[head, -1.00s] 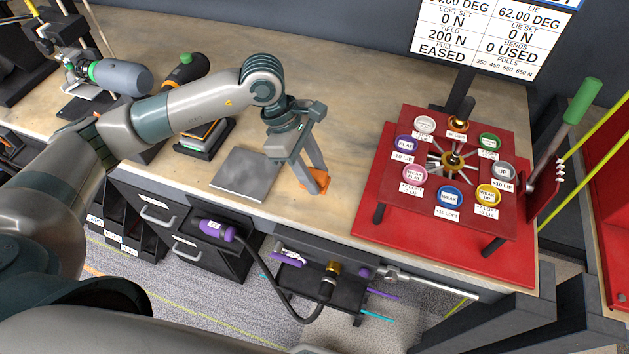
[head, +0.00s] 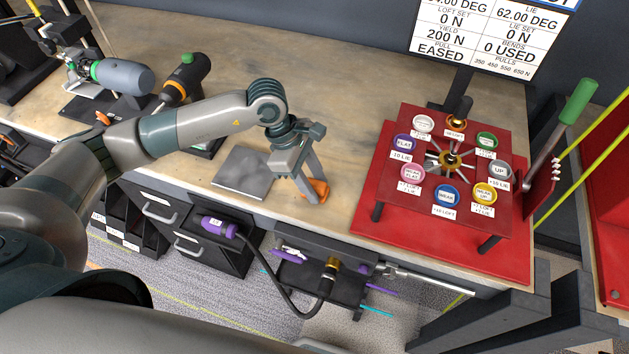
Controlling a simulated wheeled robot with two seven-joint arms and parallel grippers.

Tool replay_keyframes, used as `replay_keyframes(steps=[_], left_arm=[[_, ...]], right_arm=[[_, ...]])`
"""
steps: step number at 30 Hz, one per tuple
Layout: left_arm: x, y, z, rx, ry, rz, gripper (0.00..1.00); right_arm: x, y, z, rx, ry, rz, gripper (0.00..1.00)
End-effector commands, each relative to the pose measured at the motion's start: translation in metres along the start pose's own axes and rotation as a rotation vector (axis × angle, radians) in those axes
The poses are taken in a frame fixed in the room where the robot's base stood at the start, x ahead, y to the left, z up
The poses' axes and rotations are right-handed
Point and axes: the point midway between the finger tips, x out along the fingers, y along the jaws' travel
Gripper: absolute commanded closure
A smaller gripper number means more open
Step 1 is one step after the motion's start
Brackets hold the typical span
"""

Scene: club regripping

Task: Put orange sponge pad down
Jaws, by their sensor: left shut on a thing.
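My left gripper (head: 313,192) points down at the front part of the bench, to the right of a grey square plate. It is shut on the orange sponge pad (head: 319,187), which shows between and beside the fingertips. The pad is at or just above the bench top; I cannot tell whether it touches. The fingers hide part of the pad. My right gripper does not show.
The grey plate (head: 243,172) lies just left of the gripper. A red base (head: 366,217) with a dark red board of coloured buttons (head: 447,145) stands to the right. A green-handled lever (head: 580,100) rises beyond it. The wooden bench (head: 330,110) is clear behind the gripper.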

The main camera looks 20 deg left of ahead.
Motion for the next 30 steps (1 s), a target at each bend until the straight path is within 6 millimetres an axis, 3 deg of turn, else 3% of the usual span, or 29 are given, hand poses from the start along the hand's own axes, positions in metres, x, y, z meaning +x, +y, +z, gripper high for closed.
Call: replay_keyframes(steps=[5,6,8,19,26,30], left_arm=[[0.003,0.000,-0.001,0.000,0.000,0.000,0.83],[0.002,0.000,-0.001,0.000,0.000,0.000,0.61],[0.001,0.000,-0.001,0.000,0.000,0.000,0.47],[0.001,0.000,-0.001,-0.001,0.000,0.000,0.47],[0.001,0.000,0.000,-0.002,-0.001,-0.001,0.47],[-0.014,0.002,-0.003,0.001,0.000,0.006,0.47]], right_arm=[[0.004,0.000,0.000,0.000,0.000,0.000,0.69],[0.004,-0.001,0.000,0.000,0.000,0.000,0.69],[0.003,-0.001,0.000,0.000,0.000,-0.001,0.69],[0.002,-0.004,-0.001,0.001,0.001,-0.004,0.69],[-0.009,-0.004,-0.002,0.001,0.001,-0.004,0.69],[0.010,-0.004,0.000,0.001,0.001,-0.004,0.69]])
